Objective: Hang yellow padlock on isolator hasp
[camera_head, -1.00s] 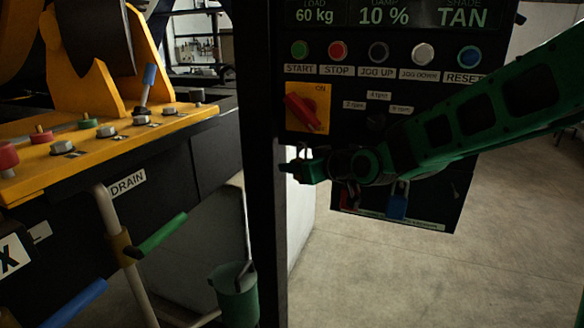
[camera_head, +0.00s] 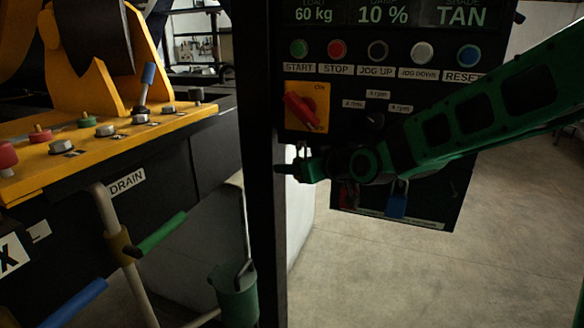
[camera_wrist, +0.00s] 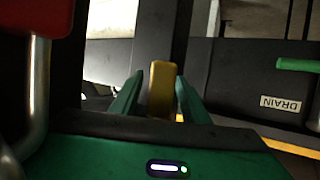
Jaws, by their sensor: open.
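The isolator is a yellow plate with a red handle (camera_head: 305,110) on the black control panel. A small pale metal loop (camera_head: 302,150) shows just below it. My gripper (camera_head: 290,171) is directly under this loop. In the wrist view, my gripper (camera_wrist: 157,98) is open, its two green fingers on either side of a yellow block, the yellow padlock (camera_wrist: 161,85). Narrow gaps show beside the padlock. Its shackle is hidden in the wrist view, so I cannot tell whether it passes through the hasp. In the head view, the padlock's body is hidden behind my gripper.
A blue padlock (camera_head: 397,203) hangs on the lower board, with a red one (camera_head: 349,196) left of it. A red body with a metal shackle (camera_wrist: 38,90) is close at the wrist view's left. A black post (camera_head: 266,230) stands beside my gripper. Yellow machinery is at left.

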